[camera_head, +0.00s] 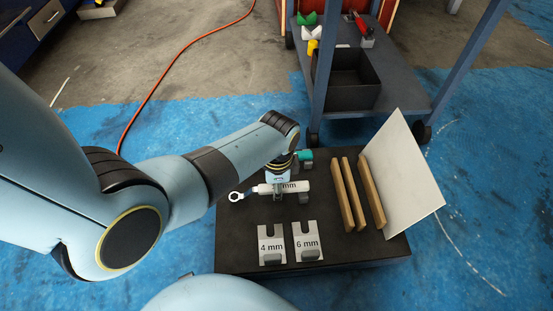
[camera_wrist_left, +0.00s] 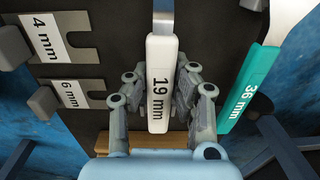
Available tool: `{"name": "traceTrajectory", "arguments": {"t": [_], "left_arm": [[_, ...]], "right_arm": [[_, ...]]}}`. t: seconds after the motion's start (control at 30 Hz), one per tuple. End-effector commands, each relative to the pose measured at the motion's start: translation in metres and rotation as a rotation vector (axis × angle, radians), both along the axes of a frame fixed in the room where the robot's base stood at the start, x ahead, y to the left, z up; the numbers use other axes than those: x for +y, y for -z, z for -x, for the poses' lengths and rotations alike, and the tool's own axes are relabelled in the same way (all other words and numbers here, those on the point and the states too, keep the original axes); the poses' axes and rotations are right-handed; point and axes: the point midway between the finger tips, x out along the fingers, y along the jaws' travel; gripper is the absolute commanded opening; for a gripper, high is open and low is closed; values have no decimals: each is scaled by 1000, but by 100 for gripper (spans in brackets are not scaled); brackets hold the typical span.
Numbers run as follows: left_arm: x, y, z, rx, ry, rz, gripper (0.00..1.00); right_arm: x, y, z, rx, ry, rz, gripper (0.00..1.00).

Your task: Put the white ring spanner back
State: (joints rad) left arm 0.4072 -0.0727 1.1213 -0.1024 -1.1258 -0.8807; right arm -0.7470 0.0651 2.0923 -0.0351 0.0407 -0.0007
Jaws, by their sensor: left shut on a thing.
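The white ring spanner (camera_head: 297,187) has a white handle marked 19 mm and a metal ring end pointing left in the head view. My left gripper (camera_head: 279,188) comes down over the handle and is shut on it. In the left wrist view the white handle (camera_wrist_left: 160,85) lies between the two fingers of the gripper (camera_wrist_left: 162,76). Whether the spanner rests on its support or is raised is hard to tell. A teal spanner (camera_wrist_left: 250,90) marked 36 mm lies to its right there. My right gripper is not in view.
The black table (camera_head: 235,250) carries metal holders marked 4 mm (camera_head: 271,231) and 6 mm (camera_head: 306,228), both empty. Wooden strips (camera_head: 342,195) and a leaning white panel (camera_head: 402,175) stand on its right. A blue trolley with a black bin (camera_head: 345,97) is behind.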

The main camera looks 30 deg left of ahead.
Motion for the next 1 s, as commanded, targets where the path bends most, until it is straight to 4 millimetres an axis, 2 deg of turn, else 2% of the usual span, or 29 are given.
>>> {"name": "traceTrajectory", "arguments": {"t": [0.73, 0.77, 0.93, 1.0], "left_arm": [[0, 15, 0, 0, 0, 0, 0], [0, 15, 0, 0, 0, 0, 24], [0, 15, 0, 0, 0, 0, 46], [0, 15, 0, 0, 0, 0, 48]], "right_arm": [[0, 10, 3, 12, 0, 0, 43], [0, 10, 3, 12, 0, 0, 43], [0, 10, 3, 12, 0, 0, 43], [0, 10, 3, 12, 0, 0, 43]]}}
